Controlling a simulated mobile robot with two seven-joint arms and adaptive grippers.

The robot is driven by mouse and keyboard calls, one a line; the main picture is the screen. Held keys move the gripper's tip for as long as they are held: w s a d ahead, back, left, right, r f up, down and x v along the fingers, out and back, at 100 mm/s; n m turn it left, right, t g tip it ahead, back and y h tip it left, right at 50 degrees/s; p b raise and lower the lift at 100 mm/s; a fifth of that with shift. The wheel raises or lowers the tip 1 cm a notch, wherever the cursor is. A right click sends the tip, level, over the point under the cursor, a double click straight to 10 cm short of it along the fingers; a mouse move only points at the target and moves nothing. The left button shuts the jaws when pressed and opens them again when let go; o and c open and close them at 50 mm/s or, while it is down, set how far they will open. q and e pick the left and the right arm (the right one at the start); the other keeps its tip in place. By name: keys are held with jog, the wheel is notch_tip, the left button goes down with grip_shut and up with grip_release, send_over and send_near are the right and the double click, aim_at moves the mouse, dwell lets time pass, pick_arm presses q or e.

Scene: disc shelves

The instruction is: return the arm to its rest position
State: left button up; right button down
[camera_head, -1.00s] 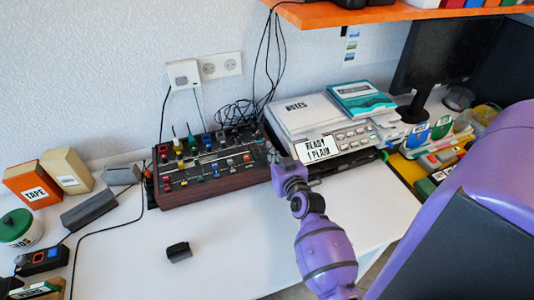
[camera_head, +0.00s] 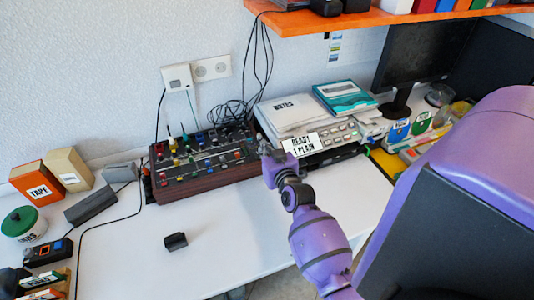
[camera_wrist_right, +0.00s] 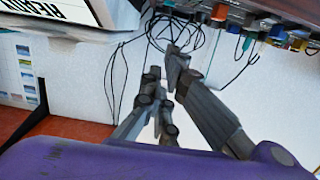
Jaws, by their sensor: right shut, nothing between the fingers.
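My right arm (camera_head: 318,245) is purple and reaches up from the bottom of the head view over the white table. My right gripper (camera_head: 270,158) is at its far end, in front of the gap between the control box and the printer. In the right wrist view its dark fingers (camera_wrist_right: 170,75) are together, with nothing between them. From the head view I cannot tell whether it touches the control box or the printer. My left gripper is not in view.
The control box (camera_head: 205,183) with coloured knobs and the printer (camera_head: 310,162) flank the gripper. An orange shelf (camera_head: 330,22) hangs above. A small black block (camera_head: 175,241) lies on the otherwise clear front of the white table (camera_head: 130,262). Cables hang behind.

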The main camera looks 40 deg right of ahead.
jog(key=s+a+f+n+g+y, duration=0.1)
jog(key=s+a+f+g, duration=0.1)
jog(key=s, duration=0.5)
jog(key=s+a+f+g+y, duration=0.1)
jog(key=s+a+f+g, duration=0.1)
jog(key=s+a+f, duration=0.2)
jog(key=s+a+f+n+g+y, duration=0.1)
jog(key=s+a+f+g, duration=0.2)
jog(key=s, duration=0.7)
jog(key=shift+s+a+f+n+b, duration=0.25)
jog(key=shift+s+f+n+b, duration=0.05)
jog(key=shift+s+f+b, duration=0.15)
jog(key=s+a+g, duration=0.2)
jog(key=s+g, duration=0.2)
jog(key=s, duration=0.7)
jog(key=s+a+g, duration=0.2)
jog(key=s+g, duration=0.2)
jog(key=s, duration=0.8)
pick_arm(q)
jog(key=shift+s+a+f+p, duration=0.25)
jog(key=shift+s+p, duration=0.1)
jog(key=shift+p, duration=0.4)
pick_arm(e)
jog(key=w+a+f+t+y, duration=0.1)
jog(key=w+a+f+t, duration=0.2)
jog(key=w+f+t, duration=0.4)
jog(key=w+f, duration=0.3)
jog(key=shift+w+a+t, duration=0.15)
jog(key=shift+a+t, duration=0.1)
jog(key=shift+t, duration=0.05)
